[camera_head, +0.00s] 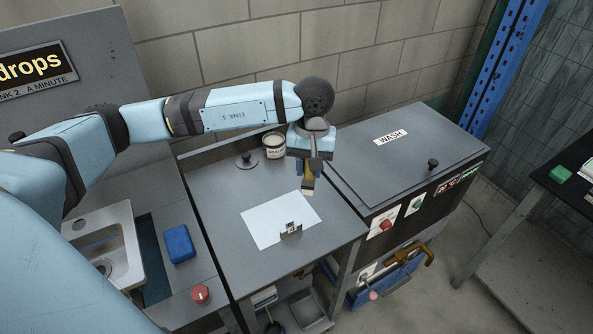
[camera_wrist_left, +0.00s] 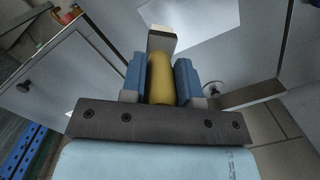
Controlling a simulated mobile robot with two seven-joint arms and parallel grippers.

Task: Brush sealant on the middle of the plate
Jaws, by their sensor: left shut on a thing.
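A pale rectangular plate (camera_head: 272,222) lies flat on the grey middle bench, and it also shows at the top of the left wrist view (camera_wrist_left: 205,22). A small dark block with a printed label (camera_head: 291,231) stands at its front edge. My left gripper (camera_head: 307,180) is shut on the yellow handle of a brush (camera_wrist_left: 160,78). The brush (camera_head: 309,186) points down, with its pale tip near the plate's right edge; whether it touches anything is unclear. An open can of sealant (camera_head: 274,147) stands behind the plate. My right gripper is in neither view.
A round lid with a knob (camera_head: 247,160) lies left of the can. The WASH cabinet (camera_head: 395,170) stands at the right with a knob on top. A sink (camera_head: 103,250), a blue sponge (camera_head: 179,244) and a red button (camera_head: 200,294) are at the left. The bench front is clear.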

